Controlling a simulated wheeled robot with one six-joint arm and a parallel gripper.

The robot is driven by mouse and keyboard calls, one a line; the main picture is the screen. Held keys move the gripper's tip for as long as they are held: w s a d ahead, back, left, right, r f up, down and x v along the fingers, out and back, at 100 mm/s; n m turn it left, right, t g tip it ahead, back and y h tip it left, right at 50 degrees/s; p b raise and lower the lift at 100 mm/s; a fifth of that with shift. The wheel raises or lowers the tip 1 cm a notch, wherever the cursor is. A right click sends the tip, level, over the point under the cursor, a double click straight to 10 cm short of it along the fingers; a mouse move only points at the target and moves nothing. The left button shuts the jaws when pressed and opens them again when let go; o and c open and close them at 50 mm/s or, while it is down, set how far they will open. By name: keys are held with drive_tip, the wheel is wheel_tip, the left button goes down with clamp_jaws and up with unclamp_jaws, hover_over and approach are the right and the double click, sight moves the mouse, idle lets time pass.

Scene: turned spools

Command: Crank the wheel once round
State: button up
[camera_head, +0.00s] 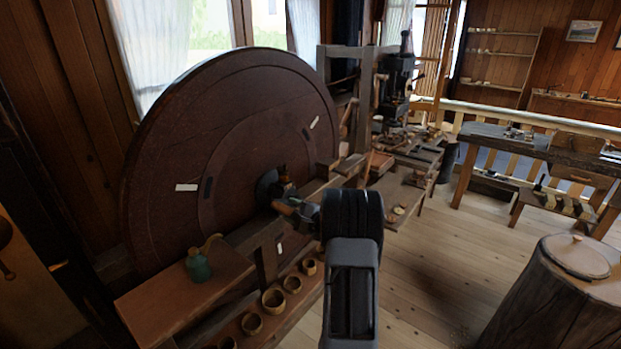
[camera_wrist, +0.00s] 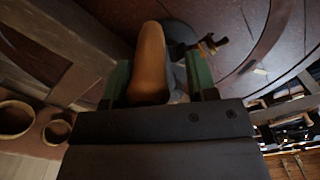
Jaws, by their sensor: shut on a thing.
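The big dark round wheel (camera_head: 165,150) stands upright on the left in the head view, with small white marks on its face. Its face also shows in the wrist view (camera_wrist: 285,45). A metal hub (camera_head: 268,188) sits at its middle. My gripper (camera_head: 293,207) is in front of the hub, mostly hidden by my own arm in the head view. In the wrist view my gripper (camera_wrist: 160,80) has green fingers on both sides of a wooden crank handle (camera_wrist: 150,60) and is shut on it. The crank's link to the hub is partly hidden.
A wooden frame beam (camera_head: 262,232) runs close in front of the wheel. A shelf with a green jug (camera_head: 199,264) and several wooden bowls (camera_head: 273,299) lie below. A tree-stump block (camera_head: 560,300) stands at right. The floor between is clear.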

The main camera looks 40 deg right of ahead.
drive_tip(key=w+d+r+m+p, duration=0.2)
drive_tip(key=d+r+m, duration=0.5)
drive_tip(key=d+m, duration=0.1)
drive_tip(key=shift+w+r, duration=0.3)
drive_tip(key=shift+r, duration=0.1)
drive_tip(key=shift+a, duration=0.15)
idle(0.4)
drive_tip(key=shift+s+r, duration=0.1)
drive_tip(key=shift+s, duration=0.05)
drive_tip(key=s+d+b, duration=0.2)
drive_tip(key=s, duration=0.8)
drive_tip(key=shift+f, duration=0.45)
